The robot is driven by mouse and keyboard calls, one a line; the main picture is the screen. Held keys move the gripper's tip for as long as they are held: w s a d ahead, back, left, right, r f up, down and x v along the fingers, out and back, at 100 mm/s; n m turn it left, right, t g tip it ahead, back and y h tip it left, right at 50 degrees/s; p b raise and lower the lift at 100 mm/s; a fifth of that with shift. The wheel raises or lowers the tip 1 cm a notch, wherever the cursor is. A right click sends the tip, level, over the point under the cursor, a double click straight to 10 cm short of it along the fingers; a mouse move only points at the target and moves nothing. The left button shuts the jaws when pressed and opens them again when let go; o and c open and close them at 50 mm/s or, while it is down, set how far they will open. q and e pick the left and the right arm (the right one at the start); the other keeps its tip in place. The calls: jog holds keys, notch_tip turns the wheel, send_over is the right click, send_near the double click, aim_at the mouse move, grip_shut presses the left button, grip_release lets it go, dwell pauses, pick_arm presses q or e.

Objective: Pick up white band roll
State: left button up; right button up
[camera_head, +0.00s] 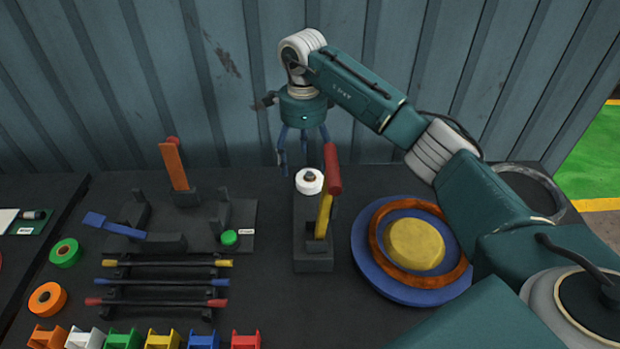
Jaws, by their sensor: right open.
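The white band roll (309,181) sits at the far end of a dark block-like stand (313,252), in the middle of the table. A dark knob or post shows at its centre. My right gripper (303,168) hangs just above and behind the roll, with its blue fingers pointing down. It is open, and no object shows between the fingers. I cannot tell whether a finger touches the roll. My left gripper is not in view.
A yellow lever with a red handle (332,170) rises right beside the roll. A blue disc with an orange ring and yellow centre (414,244) lies to the right. Green (65,253) and orange (47,298) rolls lie left. A ribbed wall (180,80) stands behind.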

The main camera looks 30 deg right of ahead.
aim_at(307, 174)
jog(key=f, duration=0.1)
jog(key=f+p, duration=0.1)
jog(key=f, duration=0.1)
jog(key=f+p, duration=0.1)
jog(key=shift+s+d+f, duration=0.15)
jog(key=shift+d+f, duration=0.1)
jog(key=shift+f, duration=0.35)
jog(key=shift+c, duration=0.8)
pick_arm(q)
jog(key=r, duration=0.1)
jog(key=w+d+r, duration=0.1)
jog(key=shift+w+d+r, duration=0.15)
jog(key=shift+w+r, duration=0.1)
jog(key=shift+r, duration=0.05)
pick_arm(e)
jog(key=c, duration=1.1)
